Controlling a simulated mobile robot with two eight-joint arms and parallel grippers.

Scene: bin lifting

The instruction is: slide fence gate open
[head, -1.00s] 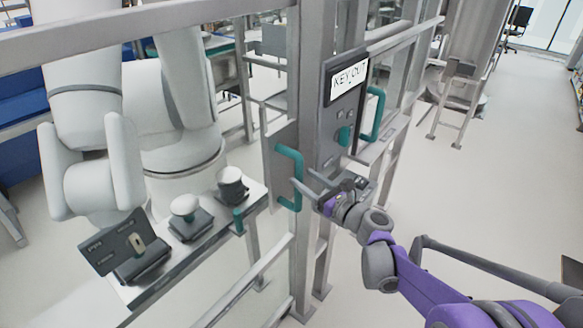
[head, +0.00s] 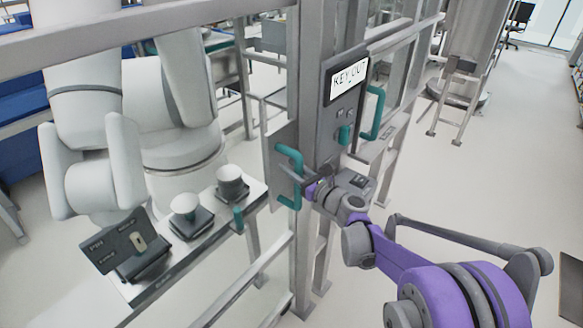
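The fence gate has a grey latch panel carrying a teal handle (head: 297,165) on its left side. A second teal handle (head: 373,112) is on the right side of the post. Between them is a grey lock box (head: 345,125) with a "KEY OUT" label and a teal knob (head: 344,135). My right gripper (head: 295,178) is at the left handle, with a dark finger beside its upright bar. The other finger is hard to make out, so its grip on the handle is unclear. My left gripper is not in view.
Grey fence rails and posts (head: 308,235) stand in front of me. Behind them are a white robot arm (head: 180,120) and a narrow bench (head: 165,275) with small fixtures. Open pale floor (head: 520,130) lies to the right, with a metal stand (head: 465,75) farther back.

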